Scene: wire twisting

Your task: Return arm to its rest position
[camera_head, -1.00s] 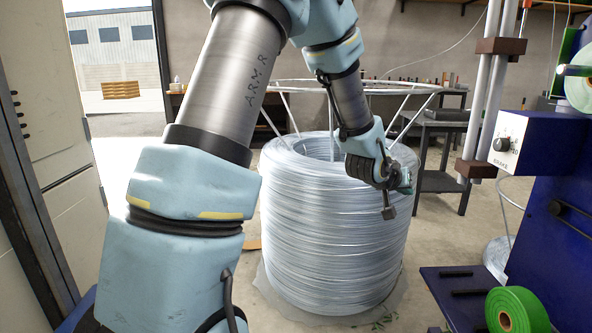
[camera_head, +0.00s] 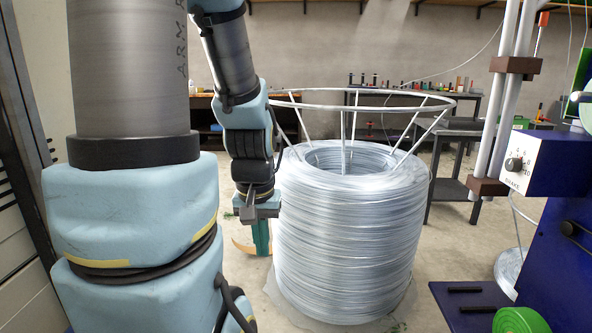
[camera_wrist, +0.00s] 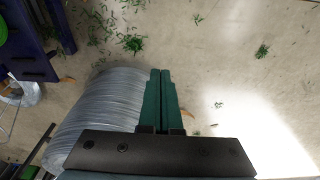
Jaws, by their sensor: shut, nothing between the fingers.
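My gripper (camera_head: 262,238) hangs pointing down at the left side of the big wire coil (camera_head: 345,235) in the head view. The coil is silvery wire wound into an upright cylinder, with a wire ring frame (camera_head: 362,100) above it. In the wrist view my gripper's two green fingers (camera_wrist: 161,85) lie side by side, shut with nothing between them. The coil's side (camera_wrist: 95,115) shows to their left there. Whether the gripper touches the coil cannot be told. My arm runs down the left of the head view and hides part of the background.
A blue machine (camera_head: 560,230) with a brake dial stands at the right, with a green roll (camera_head: 522,320) at its foot. Workbenches (camera_head: 455,145) stand behind the coil.

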